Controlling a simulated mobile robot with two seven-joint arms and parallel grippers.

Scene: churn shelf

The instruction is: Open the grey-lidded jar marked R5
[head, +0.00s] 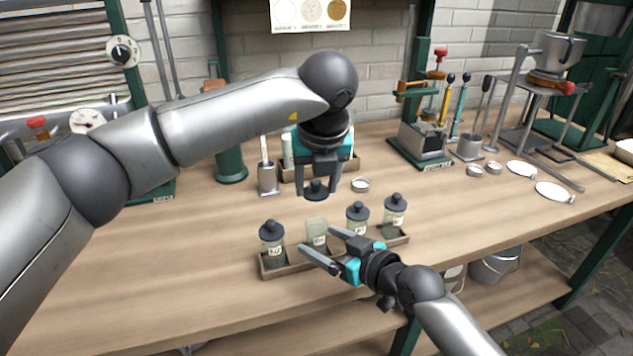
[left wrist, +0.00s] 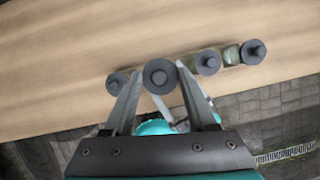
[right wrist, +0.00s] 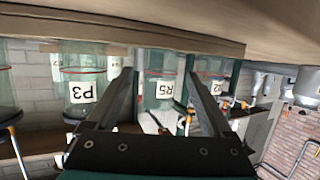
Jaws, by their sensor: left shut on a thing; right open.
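The jar marked R5 (right wrist: 160,88) stands between the fingers of my open right gripper (right wrist: 158,75) in the right wrist view, which appears upside down. In the head view this glass jar (head: 316,229) is second from left in the tray and has no lid on it. My left gripper (head: 317,193) is above it, shut on a dark grey knobbed lid (head: 316,186). The lid (left wrist: 160,75) also shows between the left fingers in the left wrist view, hiding the jar beneath. My right gripper (head: 318,240) reaches in from the right front; whether its fingers touch the glass I cannot tell.
The wooden tray (head: 290,268) also holds lidded jars at the left (head: 271,240), third place (head: 357,215) and right end (head: 395,209). The bench at left is clear.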

